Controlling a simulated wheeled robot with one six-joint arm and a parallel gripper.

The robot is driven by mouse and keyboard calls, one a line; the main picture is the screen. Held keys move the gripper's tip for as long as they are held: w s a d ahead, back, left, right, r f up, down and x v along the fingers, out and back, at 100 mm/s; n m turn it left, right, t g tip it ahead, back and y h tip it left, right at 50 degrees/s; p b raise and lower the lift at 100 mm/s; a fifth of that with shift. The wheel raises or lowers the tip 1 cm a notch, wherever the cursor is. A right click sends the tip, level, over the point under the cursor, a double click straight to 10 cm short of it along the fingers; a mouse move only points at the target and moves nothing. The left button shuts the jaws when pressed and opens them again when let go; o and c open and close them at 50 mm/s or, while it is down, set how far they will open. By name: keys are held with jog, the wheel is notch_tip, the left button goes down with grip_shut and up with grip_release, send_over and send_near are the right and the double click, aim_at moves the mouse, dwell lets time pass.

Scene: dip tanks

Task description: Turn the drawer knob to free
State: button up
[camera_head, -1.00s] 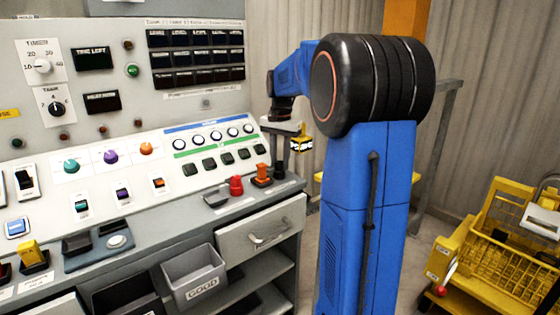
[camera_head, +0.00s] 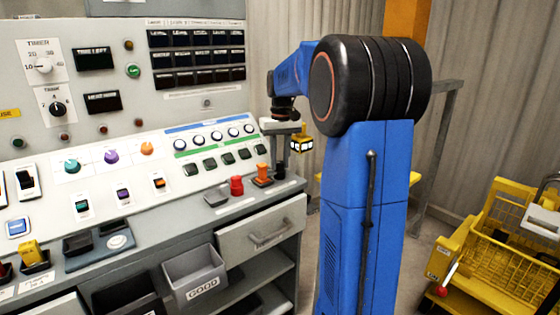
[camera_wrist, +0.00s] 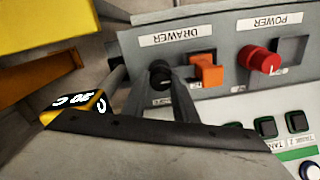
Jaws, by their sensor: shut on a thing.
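The drawer knob (camera_wrist: 160,75) is black and round and sits beside the DRAWER label (camera_wrist: 168,39) in the wrist view. My gripper (camera_wrist: 162,88) reaches down over it, with its grey fingers on both sides of the knob, shut on it. The fingers hide part of the knob, and I cannot read its angle. In the head view my gripper (camera_head: 280,163) points down at the right end of the console ledge. The grey drawer (camera_head: 238,241) below the ledge looks closed.
An orange switch (camera_wrist: 206,71) is right beside the knob. A red POWER knob (camera_wrist: 263,60) is farther along the ledge. A grey bin (camera_head: 194,274) stands beside the drawer. A yellow cart (camera_head: 500,265) is on the floor at the right.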

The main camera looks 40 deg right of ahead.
aim_at(281, 162)
jog(key=shift+n, duration=0.4)
jog(key=o, duration=1.1)
jog(key=shift+c, duration=0.2)
notch_tip(281, 162, up, 17)
jog(key=shift+d+r, duration=0.2)
jog(key=shift+d, duration=0.05)
jog(key=s+a+f+t, duration=0.1)
jog(key=s+a+f, duration=0.2)
jog(key=s+a, duration=0.5)
jog(key=s+a+f+n+t, duration=0.1)
jog(key=s+a+f+t, duration=0.1)
jog(key=s+a+f, duration=0.6)
jog(key=s+a+f+n+t, duration=0.1)
jog(key=s+a+f, duration=0.6)
jog(key=s+f, duration=0.7)
jog(key=shift+s+a+f+t, duration=0.35)
jog(key=shift+f+t, duration=0.05)
jog(key=shift+f, duration=0.2)
